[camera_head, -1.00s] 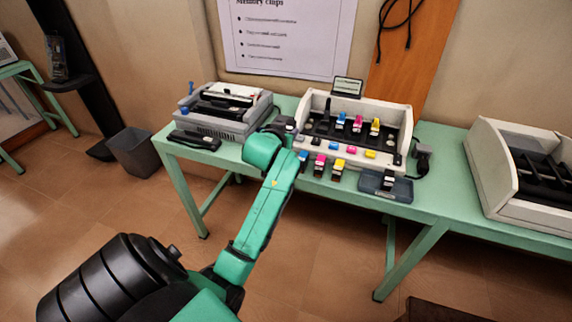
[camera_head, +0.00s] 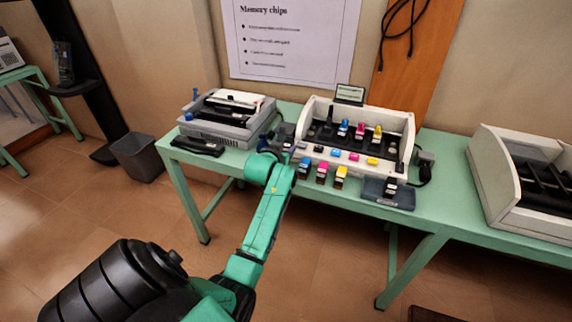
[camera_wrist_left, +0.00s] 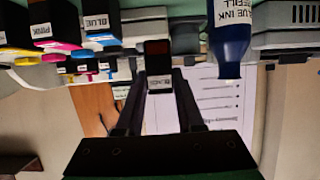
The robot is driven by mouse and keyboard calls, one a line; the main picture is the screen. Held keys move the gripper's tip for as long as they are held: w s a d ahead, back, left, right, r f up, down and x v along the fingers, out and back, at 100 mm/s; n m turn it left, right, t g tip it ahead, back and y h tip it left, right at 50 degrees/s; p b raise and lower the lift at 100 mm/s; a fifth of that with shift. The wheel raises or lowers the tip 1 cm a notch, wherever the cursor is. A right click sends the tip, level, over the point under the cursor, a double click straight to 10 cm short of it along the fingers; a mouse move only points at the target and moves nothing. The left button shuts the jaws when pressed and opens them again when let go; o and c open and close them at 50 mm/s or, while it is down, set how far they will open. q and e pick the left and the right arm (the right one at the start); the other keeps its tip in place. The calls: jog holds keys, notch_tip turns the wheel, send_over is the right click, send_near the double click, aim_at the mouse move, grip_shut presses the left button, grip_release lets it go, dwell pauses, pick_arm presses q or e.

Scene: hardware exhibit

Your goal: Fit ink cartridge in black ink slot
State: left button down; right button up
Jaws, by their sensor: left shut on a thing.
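My left gripper (camera_head: 281,143) is at the left end of the white ink printer tray (camera_head: 407,150), in front of it. In the left wrist view, its fingers (camera_wrist_left: 160,76) are shut on a small dark cartridge (camera_wrist_left: 158,60) with a white label; the text is too small to read surely. Blue (camera_head: 343,128), pink (camera_head: 360,130) and yellow (camera_head: 377,134) cartridges stand in the printer. Another black cartridge (camera_head: 391,184) stands on a dark pad (camera_head: 402,196) at the table's front. My right gripper is out of view.
Loose blue (camera_head: 305,168), pink (camera_head: 321,173) and yellow (camera_head: 340,176) cartridges stand along the table's front edge. A grey machine (camera_head: 222,128) is at left. A blue ink refill bottle (camera_wrist_left: 231,38) is close by in the left wrist view. A white bin (camera_head: 502,184) stands at right.

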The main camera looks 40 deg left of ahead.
pick_arm(q)
notch_tip(320, 180, down, 7)
jog(key=shift+r, duration=0.1)
jog(key=c, duration=0.5)
grip_release()
